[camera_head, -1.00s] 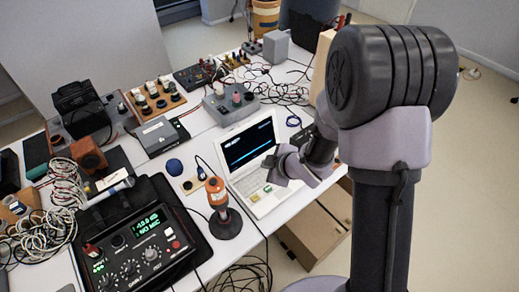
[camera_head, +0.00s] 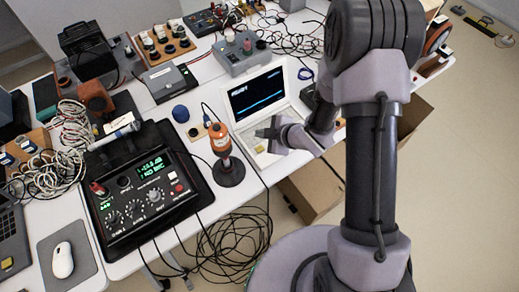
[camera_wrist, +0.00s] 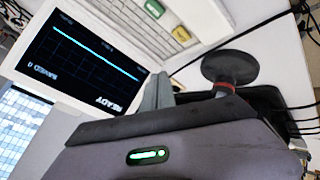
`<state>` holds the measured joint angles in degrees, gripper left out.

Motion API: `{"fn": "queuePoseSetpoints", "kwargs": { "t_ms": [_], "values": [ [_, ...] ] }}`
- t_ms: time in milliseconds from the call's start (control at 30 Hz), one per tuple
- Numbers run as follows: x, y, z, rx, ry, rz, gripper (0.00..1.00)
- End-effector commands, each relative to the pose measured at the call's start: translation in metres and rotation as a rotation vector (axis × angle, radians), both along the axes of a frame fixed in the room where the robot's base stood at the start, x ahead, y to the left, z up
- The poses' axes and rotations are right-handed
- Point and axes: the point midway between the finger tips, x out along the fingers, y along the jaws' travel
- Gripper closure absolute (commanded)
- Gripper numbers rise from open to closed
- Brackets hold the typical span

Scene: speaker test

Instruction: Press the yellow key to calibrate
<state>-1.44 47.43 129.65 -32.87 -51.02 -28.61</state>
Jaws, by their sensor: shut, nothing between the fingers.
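The yellow key (camera_wrist: 181,34) shows in the wrist view on the pale laptop-like device, beside a green key (camera_wrist: 154,9). The device's dark screen (camera_wrist: 75,62) appears upside down there, reading READY and SAVED 0 with a blue line. In the head view the device's screen (camera_head: 257,96) stands open near the table's front edge. My gripper (camera_head: 264,132) is over its keyboard part, shut and empty, and hides some of it. In the wrist view my gripper's fingertips (camera_wrist: 158,86) are apart from the yellow key in the picture. I cannot tell their height above it.
An orange device on a round black base (camera_head: 229,172) stands close left of the laptop-like device. A black control box (camera_head: 140,190) lies farther left, with a blue ball (camera_head: 181,113) behind. Cables hang off the front edge. A cardboard box (camera_head: 312,190) sits below.

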Motion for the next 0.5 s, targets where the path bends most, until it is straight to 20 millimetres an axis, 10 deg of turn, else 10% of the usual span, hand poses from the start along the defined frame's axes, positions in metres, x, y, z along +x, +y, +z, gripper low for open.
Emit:
{"fn": "queuePoseSetpoints", "kwargs": {
  "t_ms": [500],
  "values": [
    [0.0, 0.0, -0.061, 0.0, 0.0, 0.0, 1.0]
  ]
}}
